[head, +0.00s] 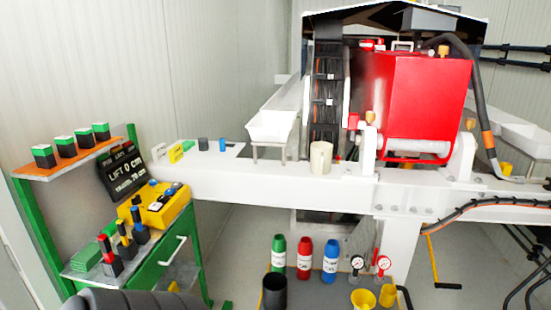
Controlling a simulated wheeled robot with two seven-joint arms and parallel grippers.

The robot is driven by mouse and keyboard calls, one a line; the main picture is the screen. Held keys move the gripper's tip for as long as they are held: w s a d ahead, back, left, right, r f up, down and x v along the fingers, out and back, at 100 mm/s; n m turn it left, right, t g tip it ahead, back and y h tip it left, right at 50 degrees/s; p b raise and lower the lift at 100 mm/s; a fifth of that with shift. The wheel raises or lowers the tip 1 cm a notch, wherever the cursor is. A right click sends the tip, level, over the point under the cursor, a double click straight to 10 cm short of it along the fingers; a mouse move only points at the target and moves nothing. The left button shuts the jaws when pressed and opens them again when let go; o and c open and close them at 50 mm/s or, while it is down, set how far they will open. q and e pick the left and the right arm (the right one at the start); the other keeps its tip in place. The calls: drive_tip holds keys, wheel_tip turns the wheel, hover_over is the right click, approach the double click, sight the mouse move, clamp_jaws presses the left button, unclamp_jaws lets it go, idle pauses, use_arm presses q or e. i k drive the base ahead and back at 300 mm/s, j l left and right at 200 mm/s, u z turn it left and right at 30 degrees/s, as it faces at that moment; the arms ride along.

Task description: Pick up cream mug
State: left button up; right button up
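The cream mug (320,158) stands upright on the white beam (270,187), near the middle of the view, just in front of the dark cable chain. Its handle shows at its right side. Nothing touches it from above. Neither of my grippers shows in the head view.
A red machine (425,100) stands to the right. A green cart (165,262) is at left. Below are several bottles (304,258) and a black cup (274,292).

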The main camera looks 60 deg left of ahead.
sight(321, 152)
drive_tip(key=u, duration=1.45)
drive_tip(key=i+j+z, duration=0.1)
drive_tip(key=z, duration=0.15)
drive_tip(key=i, duration=0.05)
